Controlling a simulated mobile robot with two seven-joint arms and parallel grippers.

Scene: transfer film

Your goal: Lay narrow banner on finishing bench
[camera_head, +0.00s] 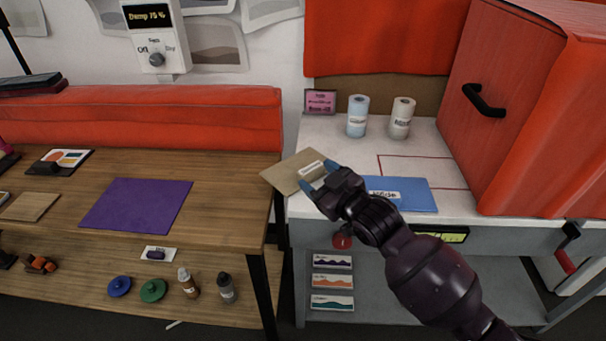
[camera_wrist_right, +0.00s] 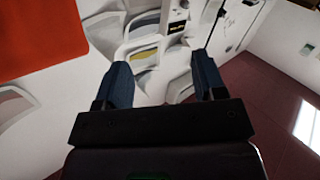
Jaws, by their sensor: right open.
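No label that I can read names the narrow banner. A tan sheet (camera_head: 285,177) with a small white label lies at the left end of the white-topped bench (camera_head: 310,137), past its edge. A blue sheet (camera_head: 418,200) with a white label lies farther right on that bench, partly hidden by my arm. My right gripper (camera_head: 317,177) is open, its blue fingertips overlapping the tan sheet in the head view. In the right wrist view the gripper (camera_wrist_right: 163,88) has nothing between its fingers. I cannot tell its height above the bench. My left gripper is out of view.
Two rolls (camera_head: 357,116) and a pink sign (camera_head: 320,101) stand at the bench's back. A red cabinet (camera_head: 510,90) with a black handle fills its right. A wooden table (camera_head: 225,185) at left bears a purple sheet (camera_head: 137,206). Red lines mark a bare area.

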